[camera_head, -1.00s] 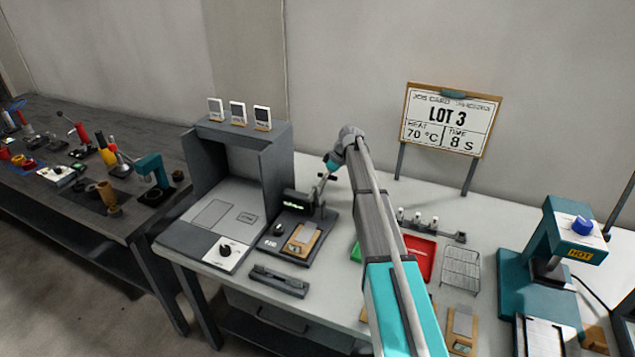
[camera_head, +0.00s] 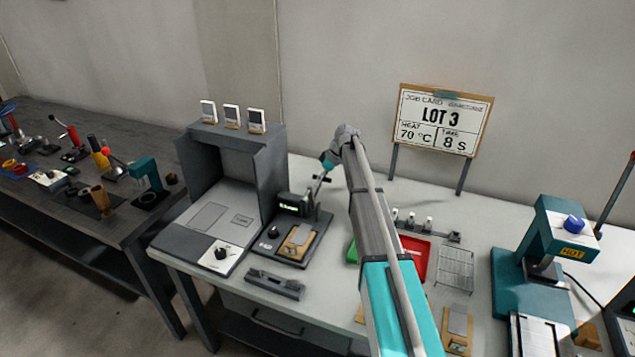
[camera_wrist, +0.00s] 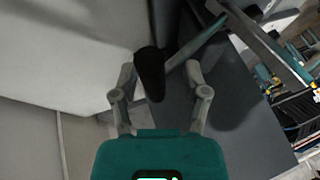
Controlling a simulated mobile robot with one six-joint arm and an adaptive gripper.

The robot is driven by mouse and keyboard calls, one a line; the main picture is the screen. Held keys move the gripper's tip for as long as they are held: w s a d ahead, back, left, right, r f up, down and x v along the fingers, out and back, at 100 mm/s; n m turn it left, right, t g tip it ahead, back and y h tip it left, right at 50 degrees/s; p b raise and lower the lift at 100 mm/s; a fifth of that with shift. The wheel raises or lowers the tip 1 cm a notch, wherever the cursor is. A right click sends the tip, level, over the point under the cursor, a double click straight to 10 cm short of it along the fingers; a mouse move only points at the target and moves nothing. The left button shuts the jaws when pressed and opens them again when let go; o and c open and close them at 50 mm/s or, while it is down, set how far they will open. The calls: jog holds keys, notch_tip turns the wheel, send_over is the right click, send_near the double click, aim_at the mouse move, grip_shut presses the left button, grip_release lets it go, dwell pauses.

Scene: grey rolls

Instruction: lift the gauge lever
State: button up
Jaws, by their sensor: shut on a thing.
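The gauge (camera_head: 292,203) is a dark device with a lit green display, on a dark base on the white bench. Its lever (camera_head: 319,189) rises at the right side of the display. In the wrist view the lever shows as a grey-teal rod with a black grip (camera_wrist: 150,75) at its end. My gripper (camera_head: 327,170) is at the lever's upper end, behind and above the gauge. In the wrist view my gripper (camera_wrist: 160,68) has a finger on each side of the black grip and is shut on it. The finger contact is hard to see.
A grey open-fronted booth (camera_head: 235,180) stands left of the gauge. A dark slotted block (camera_head: 274,284) lies in front. Red (camera_head: 414,258) and green bins, a wire rack (camera_head: 455,268) and a teal hot press (camera_head: 560,245) are to the right. A job card board (camera_head: 444,120) stands behind.

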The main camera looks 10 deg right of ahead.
jog(key=w+d+r+p, duration=0.2)
jog(key=w+d+r, duration=0.1)
jog(key=d, duration=0.3)
jog(key=w+d+r+p, duration=0.2)
jog(key=w+d+p, duration=0.1)
jog(key=d, duration=0.3)
jog(key=shift+w+r+p, duration=0.35)
jog(key=shift+w+r, duration=0.05)
jog(key=shift+w, duration=0.1)
dwell(1.3)
dwell(0.6)
jog(key=s+a+m+h, duration=0.2)
jog(key=s+a, duration=0.3)
jog(key=s, duration=1)
jog(key=s+a+f+m+h, duration=0.1)
jog(key=s+a+m, duration=0.4)
jog(key=s, duration=1)
jog(key=s+a+f+m+h, duration=0.1)
jog(key=s+a, duration=0.5)
jog(key=s, duration=0.9)
jog(key=m+h, duration=0.1)
jog(key=m, duration=0.1)
jog(key=shift+m+h, duration=0.3)
jog(key=shift+h, duration=0.1)
jog(key=shift+f, duration=0.1)
